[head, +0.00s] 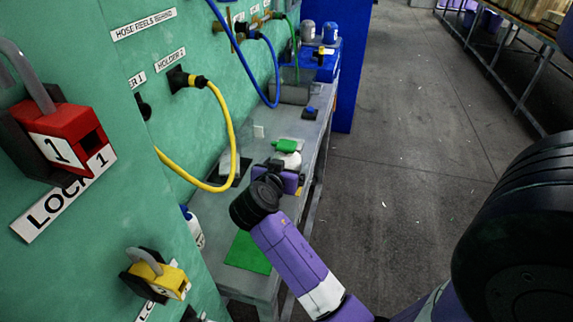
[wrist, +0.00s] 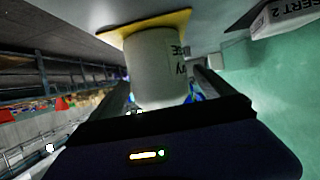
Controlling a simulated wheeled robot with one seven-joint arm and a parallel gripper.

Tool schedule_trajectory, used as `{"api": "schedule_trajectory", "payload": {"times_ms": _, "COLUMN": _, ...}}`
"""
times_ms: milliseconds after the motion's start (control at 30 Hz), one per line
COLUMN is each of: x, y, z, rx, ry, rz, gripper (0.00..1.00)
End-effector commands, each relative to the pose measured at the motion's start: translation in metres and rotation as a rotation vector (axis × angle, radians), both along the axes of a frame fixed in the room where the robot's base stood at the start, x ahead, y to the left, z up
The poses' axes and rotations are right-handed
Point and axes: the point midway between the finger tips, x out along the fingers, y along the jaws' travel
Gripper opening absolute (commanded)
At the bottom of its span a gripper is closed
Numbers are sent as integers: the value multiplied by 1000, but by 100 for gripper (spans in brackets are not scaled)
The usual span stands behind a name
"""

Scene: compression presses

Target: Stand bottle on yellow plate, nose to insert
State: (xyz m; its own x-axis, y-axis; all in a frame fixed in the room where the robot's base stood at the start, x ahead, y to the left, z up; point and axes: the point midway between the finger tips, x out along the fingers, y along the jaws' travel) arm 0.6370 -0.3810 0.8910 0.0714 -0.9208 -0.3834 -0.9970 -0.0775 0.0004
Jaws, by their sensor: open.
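A white bottle (head: 291,160) with a green top (head: 285,146) stands on the bench in the head view, just beyond my gripper (head: 283,176). Its green nose appears to point left, toward the wall. In the wrist view, which is turned over, the pale bottle body (wrist: 158,62) with dark lettering stands upright with its base on the yellow plate (wrist: 181,20). My gripper (wrist: 160,80) is open, with a finger on each side of the bottle. In the wrist view a pale block marked "INSERT 2" (wrist: 284,16) lies to the right. The bottle's top is hidden in the wrist view.
The green wall (head: 110,80) with hoses and locks runs along the bench's left side. A yellow hose (head: 228,130) loops down near the gripper. Another bottle (head: 194,228) and a green plate (head: 247,253) are nearer. The floor aisle (head: 380,150) at right is clear.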

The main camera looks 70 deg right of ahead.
Motion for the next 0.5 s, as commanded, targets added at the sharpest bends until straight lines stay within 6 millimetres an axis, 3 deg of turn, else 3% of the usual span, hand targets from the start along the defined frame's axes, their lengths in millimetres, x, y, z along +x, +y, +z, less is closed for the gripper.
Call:
{"api": "schedule_trajectory", "payload": {"times_ms": 300, "x": -4, "y": 60, "z": 24, "rx": -1, "ry": -1, "rz": 5, "gripper": 93}}
{"api": "schedule_trajectory", "payload": {"times_ms": 500, "x": -6, "y": 89, "z": 36, "rx": -1, "ry": 0, "rz": 3, "gripper": 93}}
